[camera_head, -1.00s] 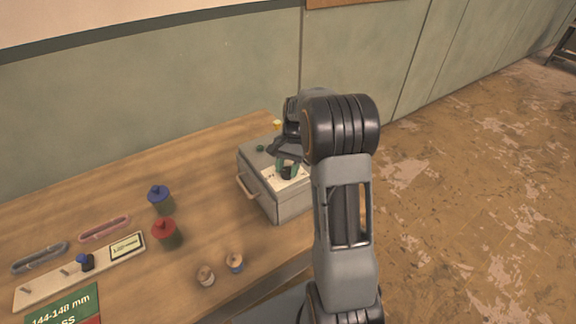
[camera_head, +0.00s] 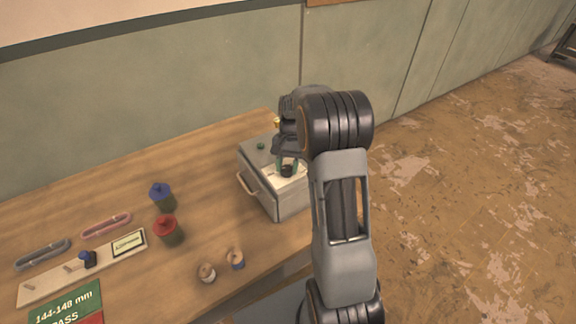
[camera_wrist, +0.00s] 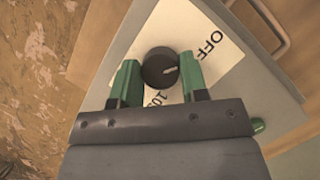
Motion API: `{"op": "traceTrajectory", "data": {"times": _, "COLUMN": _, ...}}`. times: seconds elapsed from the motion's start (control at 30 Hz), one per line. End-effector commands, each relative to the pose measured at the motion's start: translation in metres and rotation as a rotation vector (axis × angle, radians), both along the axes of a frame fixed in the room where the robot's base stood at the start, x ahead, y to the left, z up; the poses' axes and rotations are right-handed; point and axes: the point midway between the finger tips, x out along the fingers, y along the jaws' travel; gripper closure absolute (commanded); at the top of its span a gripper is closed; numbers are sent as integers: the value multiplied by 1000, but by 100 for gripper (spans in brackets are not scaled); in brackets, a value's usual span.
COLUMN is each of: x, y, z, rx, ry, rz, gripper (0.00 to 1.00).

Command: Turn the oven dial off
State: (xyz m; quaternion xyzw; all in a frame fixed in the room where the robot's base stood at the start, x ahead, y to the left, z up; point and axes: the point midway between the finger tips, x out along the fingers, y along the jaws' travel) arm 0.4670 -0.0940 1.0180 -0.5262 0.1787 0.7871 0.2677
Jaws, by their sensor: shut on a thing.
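The oven (camera_head: 285,208) is a grey box on the wooden table, with a handle on its front-left side. Its top bears a white label (camera_wrist: 222,62) reading "OFF" and, lower down, a number starting "10". The black round dial (camera_wrist: 157,73) sits on the label with a white pointer line. In the wrist view the line points right, between "OFF" and the number, not straight at "OFF". My gripper (camera_wrist: 160,63) is shut on the dial, one green finger on each side. In the head view the dial (camera_head: 287,171) shows small below my gripper (camera_head: 287,161).
A green knob (camera_head: 261,146) sits on the oven top.

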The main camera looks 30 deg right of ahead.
Motion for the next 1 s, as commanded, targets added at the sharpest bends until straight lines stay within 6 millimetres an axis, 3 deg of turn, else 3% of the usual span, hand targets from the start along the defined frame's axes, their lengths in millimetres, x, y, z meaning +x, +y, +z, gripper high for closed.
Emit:
{"op": "traceTrajectory", "data": {"times": 0.27, "x": 0, "y": 0, "z": 0, "rx": -1, "ry": -1, "rz": 0, "gripper": 36}}
{"op": "traceTrajectory", "data": {"times": 0.57, "x": 1, "y": -1, "z": 3, "rx": 0, "ry": -1, "rz": -1, "gripper": 36}}
{"op": "traceTrajectory", "data": {"times": 0.77, "x": 10, "y": -8, "z": 29, "rx": -2, "ry": -5, "rz": -2, "gripper": 36}}
{"op": "traceTrajectory", "data": {"times": 1.0, "x": 26, "y": -20, "z": 76, "rx": -2, "ry": -4, "rz": 0, "gripper": 36}}
